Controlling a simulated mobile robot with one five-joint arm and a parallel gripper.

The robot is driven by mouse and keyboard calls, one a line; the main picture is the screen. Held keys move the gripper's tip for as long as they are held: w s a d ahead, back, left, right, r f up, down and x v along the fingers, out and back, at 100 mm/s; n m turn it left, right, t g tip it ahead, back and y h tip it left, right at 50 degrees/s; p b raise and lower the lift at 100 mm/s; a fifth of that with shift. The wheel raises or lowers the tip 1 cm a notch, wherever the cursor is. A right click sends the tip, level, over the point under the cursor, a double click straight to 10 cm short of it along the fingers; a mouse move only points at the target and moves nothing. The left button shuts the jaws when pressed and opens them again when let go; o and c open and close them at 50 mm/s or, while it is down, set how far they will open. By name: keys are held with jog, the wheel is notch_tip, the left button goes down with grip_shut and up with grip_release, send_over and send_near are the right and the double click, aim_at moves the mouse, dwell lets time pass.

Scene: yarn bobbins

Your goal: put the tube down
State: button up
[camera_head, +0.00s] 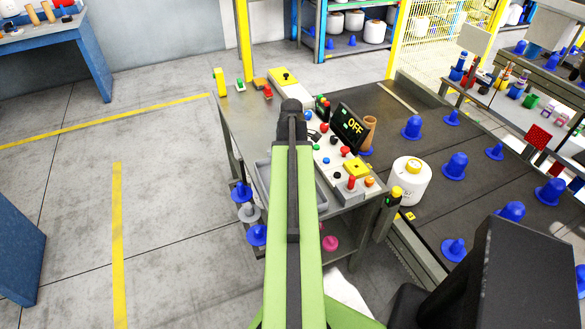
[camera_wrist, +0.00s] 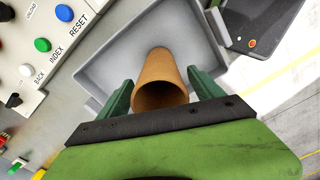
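A brown hollow tube (camera_wrist: 158,68) shows in the wrist view, its open near end facing the camera. The two dark green fingers of my gripper (camera_wrist: 160,78) lie close along both sides of it, and the gripper looks shut on it. Behind the tube is a grey tray (camera_wrist: 112,52); I cannot tell if the tube touches its floor. In the head view, my arm covers the tube and gripper. The tray's edge (camera_head: 262,173) shows there beside my arm on the work table.
A control panel (camera_wrist: 60,40) with coloured buttons stands beside the tray. In the head view, a screen reading OFF (camera_head: 349,126), a brown cone (camera_head: 370,131) and a white yarn bobbin (camera_head: 410,184) stand to the right. Blue cones (camera_head: 456,166) are spread over the dark surface.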

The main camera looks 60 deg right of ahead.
notch_tip(320, 180, up, 12)
jog(key=p, duration=1.2)
jog(key=shift+r, duration=0.2)
jog(key=w+a+m, duration=0.1)
jog(key=w+a, duration=0.8)
jog(key=a, duration=0.3)
jog(key=w+a+m, duration=0.1)
jog(key=w+a, duration=0.8)
jog(key=a, duration=0.2)
jog(key=w+a+m, duration=0.1)
jog(key=w+a, duration=0.1)
jog(key=a, duration=1.2)
jog(key=w+a+m, duration=0.2)
jog(key=a, duration=1.2)
jog(key=shift+w+a+m, duration=0.2)
jog(key=shift+w+m, duration=0.05)
jog(key=shift+m, duration=0.05)
